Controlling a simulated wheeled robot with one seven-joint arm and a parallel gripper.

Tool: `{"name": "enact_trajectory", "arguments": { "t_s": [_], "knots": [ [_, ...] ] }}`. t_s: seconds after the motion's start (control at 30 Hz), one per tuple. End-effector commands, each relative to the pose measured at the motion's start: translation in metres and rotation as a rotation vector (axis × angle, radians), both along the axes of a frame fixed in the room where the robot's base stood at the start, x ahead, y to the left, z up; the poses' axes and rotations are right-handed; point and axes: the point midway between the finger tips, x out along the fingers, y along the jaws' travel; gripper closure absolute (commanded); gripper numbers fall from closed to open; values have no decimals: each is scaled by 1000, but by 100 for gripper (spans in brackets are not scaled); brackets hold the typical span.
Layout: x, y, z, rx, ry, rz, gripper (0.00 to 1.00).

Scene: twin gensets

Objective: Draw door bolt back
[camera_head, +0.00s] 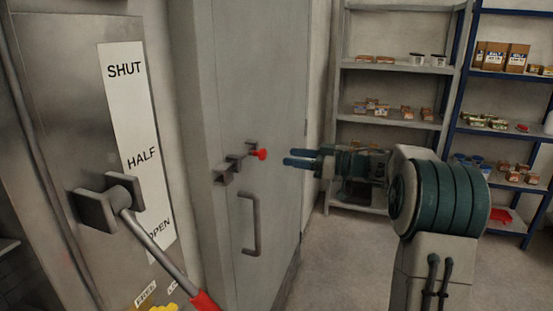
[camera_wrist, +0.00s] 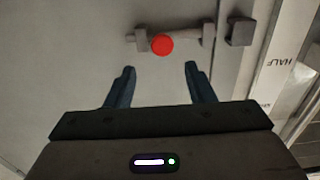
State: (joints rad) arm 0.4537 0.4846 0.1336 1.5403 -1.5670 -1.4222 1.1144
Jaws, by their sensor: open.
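The door bolt (camera_head: 237,158) is a grey bar in brackets with a red round knob (camera_head: 262,154), on the grey door (camera_head: 265,80). The bar's left end is at or close to a grey bracket (camera_head: 222,175) by the door's edge; I cannot tell how far it reaches in. My gripper (camera_head: 293,157) is open and empty, a little right of the knob in the head view. In the wrist view the red knob (camera_wrist: 162,45) lies ahead of my fingers (camera_wrist: 159,68), roughly between their lines, apart from both.
A grey door handle (camera_head: 253,224) sits below the bolt. At left, a lever (camera_head: 155,245) with a red grip stands before a SHUT/HALF/OPEN plate (camera_head: 120,100). Shelves (camera_head: 395,68) with boxes stand at the back right. Floor shows between door and shelves.

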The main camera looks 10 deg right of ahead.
Motion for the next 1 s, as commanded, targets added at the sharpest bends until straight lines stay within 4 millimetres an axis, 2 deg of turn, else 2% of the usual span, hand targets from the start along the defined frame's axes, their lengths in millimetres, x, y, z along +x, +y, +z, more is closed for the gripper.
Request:
{"name": "enact_trajectory", "arguments": {
  "t_s": [0.1, 0.33, 0.77, 0.87, 1.0],
  "knots": [
    [-10, -20, -1, 0, 0, -2, 51],
    [-19, -37, 0, 0, 1, -1, 51],
    [-17, -34, 4, -4, -14, -29, 51],
    [-9, -28, 15, -13, -50, -120, 51],
    [5, -24, 36, -44, -107, -343, 51]
  ]
}}
